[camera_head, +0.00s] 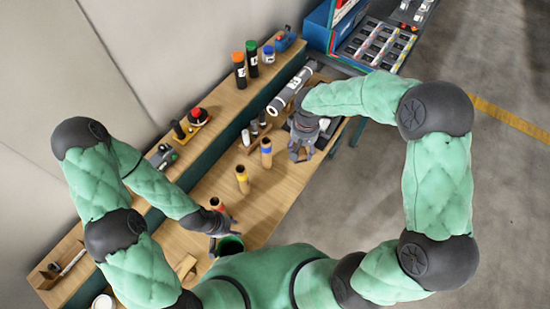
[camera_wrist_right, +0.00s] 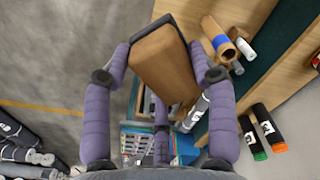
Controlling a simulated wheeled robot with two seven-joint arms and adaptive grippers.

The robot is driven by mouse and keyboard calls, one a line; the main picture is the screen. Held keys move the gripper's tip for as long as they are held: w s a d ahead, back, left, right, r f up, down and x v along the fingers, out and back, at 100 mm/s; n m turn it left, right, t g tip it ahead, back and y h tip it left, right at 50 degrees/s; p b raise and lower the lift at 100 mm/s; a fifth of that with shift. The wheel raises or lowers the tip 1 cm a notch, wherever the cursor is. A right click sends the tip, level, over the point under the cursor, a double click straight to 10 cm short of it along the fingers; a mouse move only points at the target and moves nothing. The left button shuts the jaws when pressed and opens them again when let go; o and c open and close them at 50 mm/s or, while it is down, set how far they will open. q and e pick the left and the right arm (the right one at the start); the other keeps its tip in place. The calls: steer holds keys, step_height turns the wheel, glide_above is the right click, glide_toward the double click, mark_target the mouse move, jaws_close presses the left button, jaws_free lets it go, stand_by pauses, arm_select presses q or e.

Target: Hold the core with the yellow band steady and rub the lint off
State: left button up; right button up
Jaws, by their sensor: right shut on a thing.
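The core with the yellow band (camera_head: 242,180), a brown tube, stands upright on the wooden bench, between a core with a blue band (camera_head: 266,152) and a core with a red band (camera_head: 216,205). No gripper touches the yellow-banded core. My right gripper (camera_head: 302,152) is right of the blue-banded core. In the right wrist view its purple fingers are shut on a brown block (camera_wrist_right: 160,62). My left gripper (camera_head: 218,226) is low at the bench front, close by the red-banded core; its fingers are too small and dark to read. I cannot make out any lint.
A green-rimmed cup (camera_head: 230,244) is beside my left gripper. A large grey-white roll (camera_head: 290,92) lies behind my right gripper. Bottles with orange (camera_head: 238,58) and green (camera_head: 252,45) caps stand on the back ledge. Bench between the yellow-banded core and the front edge is clear.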

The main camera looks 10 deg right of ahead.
steer(key=shift+s+f, duration=0.2)
steer(key=shift+f, duration=0.05)
steer(key=s+a+f+m+g+y, duration=0.1)
steer(key=s+a+f+m+g, duration=0.15)
steer(key=a+f+m, duration=0.4)
steer(key=s+a+f+m+g+y, duration=0.1)
steer(key=f+m+g, duration=0.25)
steer(key=m, duration=0.55)
steer(key=s+a+f+m+g+y, duration=0.1)
steer(key=s+a+f+m+g, duration=0.15)
steer(key=f+m, duration=0.4)
steer(key=w+a+f+m+t+y, duration=0.1)
steer(key=w+f+m+t+y, duration=0.1)
steer(key=f+m+t+y, duration=0.3)
steer(key=w+a+f+m+t+y, duration=0.2)
steer(key=f+m+t+y, duration=0.3)
steer(key=f+m+t, duration=0.7)
steer(key=shift+w+a+f+m+t, duration=0.2)
steer(key=shift+w+m+t, duration=0.6)
steer(key=shift+m+t, duration=1.6)
